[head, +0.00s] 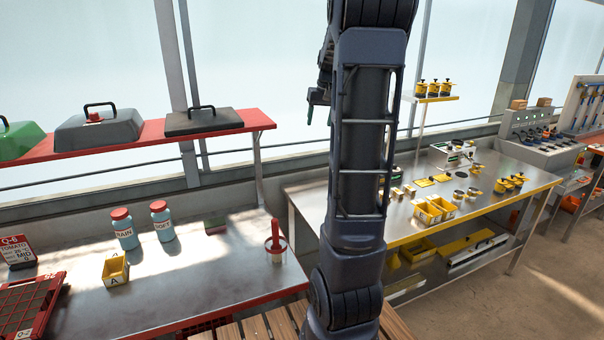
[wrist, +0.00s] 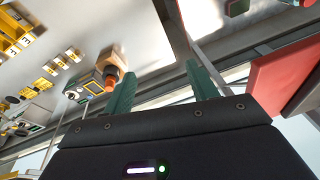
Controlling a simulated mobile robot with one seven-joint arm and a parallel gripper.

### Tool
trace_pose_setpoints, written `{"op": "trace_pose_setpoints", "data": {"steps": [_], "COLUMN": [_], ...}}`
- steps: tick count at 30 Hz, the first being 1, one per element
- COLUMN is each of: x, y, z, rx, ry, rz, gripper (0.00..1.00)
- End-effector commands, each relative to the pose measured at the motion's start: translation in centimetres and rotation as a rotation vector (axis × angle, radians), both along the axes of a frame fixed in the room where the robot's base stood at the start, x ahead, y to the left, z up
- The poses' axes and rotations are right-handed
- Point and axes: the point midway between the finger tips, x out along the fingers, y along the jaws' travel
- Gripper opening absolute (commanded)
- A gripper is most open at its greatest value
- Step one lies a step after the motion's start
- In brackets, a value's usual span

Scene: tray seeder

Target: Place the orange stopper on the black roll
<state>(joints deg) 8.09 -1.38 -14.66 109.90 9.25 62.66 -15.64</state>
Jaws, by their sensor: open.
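My gripper (wrist: 160,80) is open, with nothing between its two green fingers in the wrist view. In the head view my gripper (head: 319,108) is high up, left of my arm column and well above the benches, partly hidden by the arm. An orange piece with a tan base (wrist: 110,80), possibly the orange stopper, shows in the wrist view beside the left finger. It appears to stand on the metal bench, beyond the finger and apart from it. I cannot pick out the black roll in either view; my arm hides part of the bench.
The yellow-edged metal bench (head: 465,225) on the right carries yellow bins (head: 434,209), small yellow blocks and black round pieces. The red-edged bench (head: 180,265) on the left holds jars and a red-handled tool (head: 275,242). A red shelf (head: 150,133) carries covered boxes.

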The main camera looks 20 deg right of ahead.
Motion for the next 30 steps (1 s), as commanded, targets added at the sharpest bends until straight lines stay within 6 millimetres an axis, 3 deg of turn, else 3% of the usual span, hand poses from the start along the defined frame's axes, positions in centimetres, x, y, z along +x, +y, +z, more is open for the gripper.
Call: {"op": "trace_pose_setpoints", "data": {"steps": [8, 15, 24, 30], "x": [-7.7, -14.5, -23.0, -26.7], "y": [7.1, 12.2, 16.8, 18.4], "z": [1.3, 0.6, -2.1, -4.2], "rx": [-0.013, -0.040, -0.089, -0.120], "ry": [-0.057, -0.102, -0.162, -0.194], "rz": [0.052, 0.094, 0.141, 0.160], "gripper": [0.58, 0.58, 0.58, 0.58]}}
